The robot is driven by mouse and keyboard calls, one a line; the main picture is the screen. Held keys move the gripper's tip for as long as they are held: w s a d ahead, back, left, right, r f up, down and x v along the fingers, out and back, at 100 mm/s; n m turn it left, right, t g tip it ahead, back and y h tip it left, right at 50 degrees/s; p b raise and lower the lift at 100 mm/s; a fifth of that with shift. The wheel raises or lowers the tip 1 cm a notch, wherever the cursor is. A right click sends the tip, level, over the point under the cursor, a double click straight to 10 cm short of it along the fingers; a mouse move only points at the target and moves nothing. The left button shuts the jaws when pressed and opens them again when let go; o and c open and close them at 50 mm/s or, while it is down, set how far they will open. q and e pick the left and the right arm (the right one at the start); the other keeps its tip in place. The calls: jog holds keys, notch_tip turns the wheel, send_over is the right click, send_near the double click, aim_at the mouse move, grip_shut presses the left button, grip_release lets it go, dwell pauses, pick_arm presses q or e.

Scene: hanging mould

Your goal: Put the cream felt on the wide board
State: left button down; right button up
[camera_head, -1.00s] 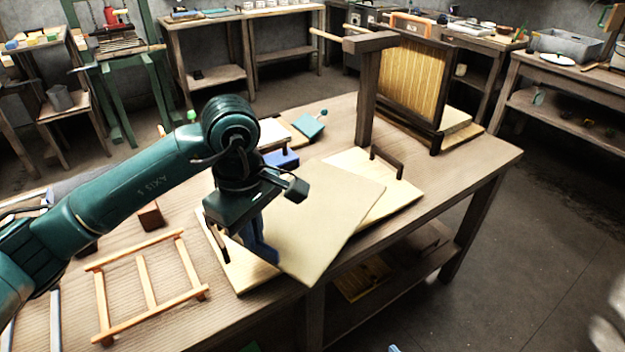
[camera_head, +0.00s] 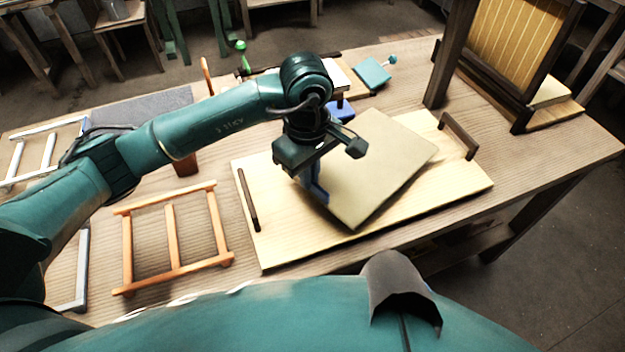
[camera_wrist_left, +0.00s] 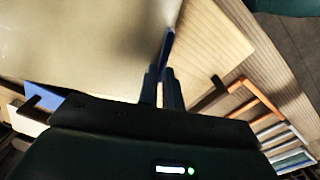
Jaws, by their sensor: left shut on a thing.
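The cream felt (camera_head: 381,165) is a flat, stiff-looking square sheet over the wide board. My left gripper (camera_head: 318,190) is shut on its left edge. The felt also shows in the left wrist view (camera_wrist_left: 80,40), spreading away from the fingers (camera_wrist_left: 166,92). The wide board (camera_head: 290,240) is pale wood with a dark handle at each end and lies on the table. The felt is turned at an angle to the board and covers its middle. I cannot tell whether the felt touches the board or hangs just above it. My right gripper is not in view.
An orange wooden frame (camera_head: 172,238) lies left of the board. A dark post and an upright ribbed mould (camera_head: 512,45) stand at the back right. A teal block (camera_head: 372,75) and a blue item (camera_head: 341,110) lie behind the felt. The table's front edge is close to the board.

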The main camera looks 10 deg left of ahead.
pick_arm(q)
notch_tip(320, 180, down, 3)
jog(key=shift+f, duration=0.15)
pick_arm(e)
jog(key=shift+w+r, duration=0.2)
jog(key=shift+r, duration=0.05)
pick_arm(q)
jog(key=shift+f, duration=0.1)
jog(key=shift+f, duration=0.15)
jog(key=c, duration=1.6)
grip_release()
jog(key=shift+o, duration=0.2)
jog(key=shift+r, duration=0.25)
notch_tip(320, 180, up, 10)
jog(key=shift+r+b, duration=0.25)
jog(key=shift+b, duration=0.15)
jog(key=shift+r, duration=0.75)
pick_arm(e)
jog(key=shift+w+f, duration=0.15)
